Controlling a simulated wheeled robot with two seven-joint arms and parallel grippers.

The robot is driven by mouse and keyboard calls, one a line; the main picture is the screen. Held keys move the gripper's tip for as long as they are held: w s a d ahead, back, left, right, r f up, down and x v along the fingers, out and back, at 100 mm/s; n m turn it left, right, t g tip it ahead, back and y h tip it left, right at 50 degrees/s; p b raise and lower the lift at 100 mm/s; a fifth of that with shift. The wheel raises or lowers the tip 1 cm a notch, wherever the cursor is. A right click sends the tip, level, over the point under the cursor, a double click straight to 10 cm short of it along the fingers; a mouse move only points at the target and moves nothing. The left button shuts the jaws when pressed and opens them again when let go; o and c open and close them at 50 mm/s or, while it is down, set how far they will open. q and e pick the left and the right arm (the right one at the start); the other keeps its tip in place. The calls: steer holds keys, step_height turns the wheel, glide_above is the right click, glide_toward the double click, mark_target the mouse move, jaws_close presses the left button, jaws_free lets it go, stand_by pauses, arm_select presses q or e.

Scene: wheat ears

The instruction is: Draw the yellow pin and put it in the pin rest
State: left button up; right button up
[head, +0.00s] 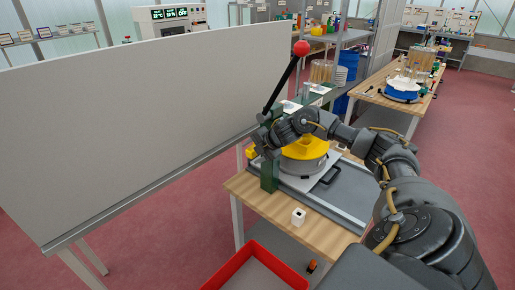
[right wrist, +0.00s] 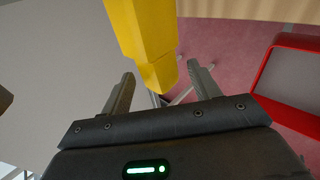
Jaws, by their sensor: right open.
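The yellow pin (head: 250,153) shows as a small yellow piece at the green post (head: 269,175), partly hidden by my right gripper (head: 262,145). In the right wrist view the yellow pin (right wrist: 145,40) comes down from the top edge, and its end lies between the two spread fingers of my right gripper (right wrist: 160,76). The fingers are open, with a gap on both sides of it. A small white block with a dark hole in its top (head: 298,217), which looks like the pin rest, stands on the wooden table near its front edge. My left gripper is out of view.
A black lever with a red ball (head: 301,48) rises from the post. A yellow-topped grey drum (head: 304,156) stands behind my right forearm. A large pale panel (head: 140,110) fills the left. A red tray (head: 228,270) lies below the table (head: 258,198).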

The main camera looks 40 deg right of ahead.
steer(key=shift+c, duration=0.2)
jaws_close()
stand_by(0.5)
steer(key=shift+a+p, duration=0.3)
steer(key=shift+a, duration=0.25)
steer(key=c, duration=0.6)
jaws_free()
jaws_close()
steer(key=a+p, duration=0.3)
steer(key=a, duration=0.4)
steer(key=shift+s, duration=0.3)
